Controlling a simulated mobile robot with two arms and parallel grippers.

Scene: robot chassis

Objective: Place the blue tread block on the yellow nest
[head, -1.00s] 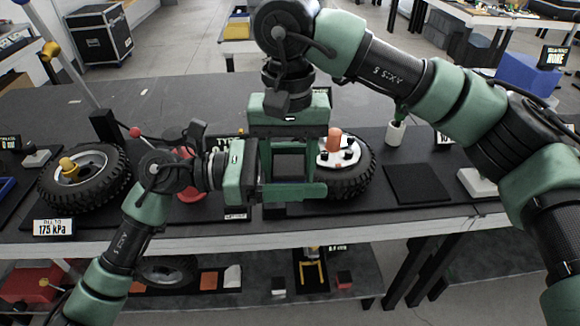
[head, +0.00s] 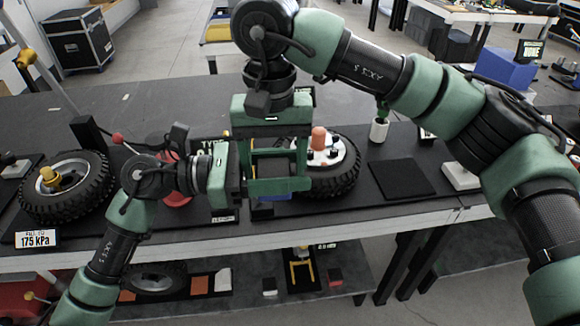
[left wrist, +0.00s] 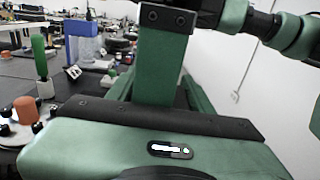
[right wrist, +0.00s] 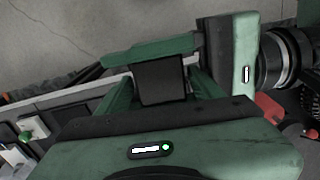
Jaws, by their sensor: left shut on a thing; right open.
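My left gripper (head: 277,184) reaches in from the left and is shut on a dark block (head: 272,168). The block also shows in the right wrist view (right wrist: 161,82), where it looks dark grey, not blue. My right gripper (head: 275,172) comes down from above, its open fingers on either side of this block; I cannot tell whether they touch it. A small blue patch (head: 262,208) shows just below the left gripper; I cannot tell what it belongs to. A yellow frame shape (head: 302,274), possibly the nest, lies on a dark mat on the lower shelf.
A tyre with a white hub and orange peg (head: 334,170) lies right of the grippers. Another tyre (head: 65,186) lies at the left, behind a 175 kPa sign (head: 37,239). A black mat (head: 402,179) is bare.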

